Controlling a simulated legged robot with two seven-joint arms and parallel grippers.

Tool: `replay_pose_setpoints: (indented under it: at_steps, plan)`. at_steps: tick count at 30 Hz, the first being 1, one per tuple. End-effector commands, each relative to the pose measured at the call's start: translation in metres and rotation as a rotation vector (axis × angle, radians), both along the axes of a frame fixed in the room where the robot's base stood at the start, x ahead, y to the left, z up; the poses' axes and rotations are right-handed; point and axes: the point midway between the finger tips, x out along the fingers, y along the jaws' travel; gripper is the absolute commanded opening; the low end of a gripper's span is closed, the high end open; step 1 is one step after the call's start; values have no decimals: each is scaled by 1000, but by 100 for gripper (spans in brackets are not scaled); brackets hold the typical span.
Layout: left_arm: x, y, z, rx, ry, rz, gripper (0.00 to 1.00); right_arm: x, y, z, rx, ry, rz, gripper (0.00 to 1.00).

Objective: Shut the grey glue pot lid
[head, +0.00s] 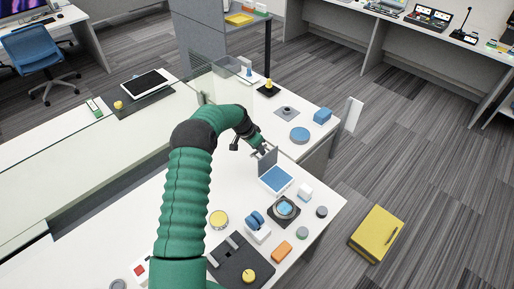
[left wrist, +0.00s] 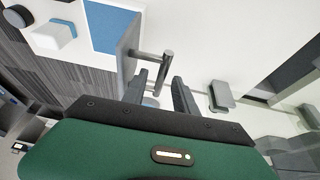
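A low box with a blue inside (head: 276,180) stands on the white table, and its grey lid (head: 267,164) stands up, open, at its far-left edge. I take this as the glue pot. In the left wrist view the blue inside (left wrist: 116,24) and the lid panel (left wrist: 130,45) show at the top. A grey bar handle (left wrist: 166,66) sticks out from the lid. My left gripper (left wrist: 159,92) is open, its two fingers apart with the end of the handle between them; contact cannot be told. In the head view it (head: 262,149) is behind the lid. My right gripper is not in view.
A glass divider (head: 80,150) stands to the left. A yellow case (head: 377,234) lies on the floor.

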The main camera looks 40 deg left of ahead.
Motion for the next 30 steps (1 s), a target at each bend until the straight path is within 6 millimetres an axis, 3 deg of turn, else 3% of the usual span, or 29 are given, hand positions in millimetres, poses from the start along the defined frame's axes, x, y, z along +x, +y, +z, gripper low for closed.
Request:
replay_pose_setpoints:
  at_steps: [1,8,30]
  plan:
    - [0,1,0,-1,0,1,28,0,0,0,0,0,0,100]
    - [0,2,-1,-2,1,1,0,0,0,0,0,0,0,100]
    - [0,1,-1,-2,1,0,0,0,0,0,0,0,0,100]
